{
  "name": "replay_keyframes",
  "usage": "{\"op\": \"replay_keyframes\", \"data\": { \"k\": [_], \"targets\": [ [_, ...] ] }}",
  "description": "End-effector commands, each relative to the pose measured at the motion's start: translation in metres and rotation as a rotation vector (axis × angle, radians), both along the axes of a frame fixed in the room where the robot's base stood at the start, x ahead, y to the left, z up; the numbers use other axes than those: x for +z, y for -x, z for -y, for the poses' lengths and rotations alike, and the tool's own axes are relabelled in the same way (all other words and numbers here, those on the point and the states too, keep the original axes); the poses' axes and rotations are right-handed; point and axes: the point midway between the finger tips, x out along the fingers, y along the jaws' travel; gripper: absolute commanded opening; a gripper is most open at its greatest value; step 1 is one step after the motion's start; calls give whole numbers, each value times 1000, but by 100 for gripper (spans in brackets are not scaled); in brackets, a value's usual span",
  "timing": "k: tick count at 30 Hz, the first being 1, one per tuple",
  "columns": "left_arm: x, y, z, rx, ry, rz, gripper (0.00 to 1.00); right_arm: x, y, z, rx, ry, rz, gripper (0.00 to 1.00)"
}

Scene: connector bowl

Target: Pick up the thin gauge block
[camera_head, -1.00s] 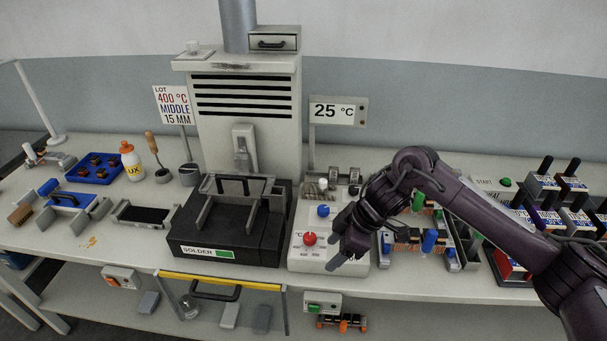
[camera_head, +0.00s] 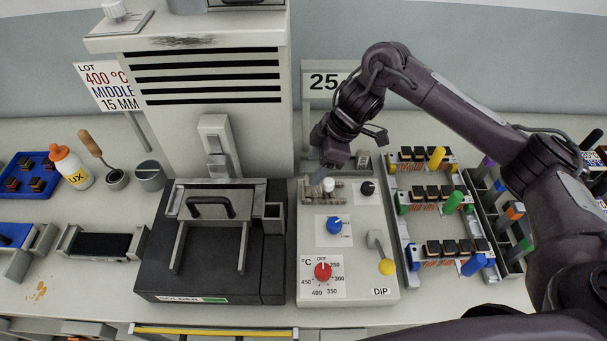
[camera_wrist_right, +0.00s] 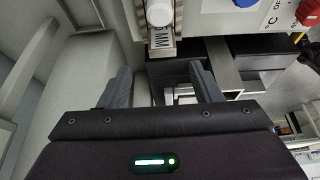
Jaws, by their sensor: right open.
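A small grey metal block (camera_head: 363,160) stands behind the control panel, just right of my right gripper in the head view. It looks like a gauge block, but I cannot tell whether it is the thin one. My right gripper (camera_head: 333,168) is over the back edge of the panel, pointing down. In the right wrist view the gripper (camera_wrist_right: 161,84) is open, with nothing held between its fingers. Pale metal pieces (camera_wrist_right: 182,94) show below and beyond the fingers, partly hidden by them. My left gripper is not in view.
The control panel (camera_head: 350,245) has a red dial, a blue knob and a yellow-tipped lever. A white knob (camera_wrist_right: 159,13) on an MM scale is close by. The black solder unit (camera_head: 262,255) and tall vented housing (camera_head: 130,110) stand left. Connector racks (camera_head: 437,205) stand right.

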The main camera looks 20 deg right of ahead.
Motion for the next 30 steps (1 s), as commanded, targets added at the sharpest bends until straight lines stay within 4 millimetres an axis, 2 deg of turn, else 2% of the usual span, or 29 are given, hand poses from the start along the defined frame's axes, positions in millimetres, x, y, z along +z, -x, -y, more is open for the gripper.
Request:
{"op": "replay_keyframes", "data": {
  "k": [3,6,11,15,18,23,25,30],
  "targets": [
    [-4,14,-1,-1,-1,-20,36,-16,0,-6,0,-2,-5,58],
    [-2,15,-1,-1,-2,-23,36,-25,-1,-8,-2,-2,-6,58],
    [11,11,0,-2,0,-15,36,-46,-1,-12,-2,1,-7,58],
    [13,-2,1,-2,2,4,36,-63,-3,-19,-1,0,-3,58],
    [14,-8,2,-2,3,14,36,-67,-4,-19,-1,1,-1,58],
    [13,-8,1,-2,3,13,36,-68,-4,-19,-1,1,0,58],
    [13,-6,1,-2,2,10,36,-68,-4,-19,-1,1,0,53],
    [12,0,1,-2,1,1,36,-68,-4,-19,-1,1,0,31]
  ]
}}
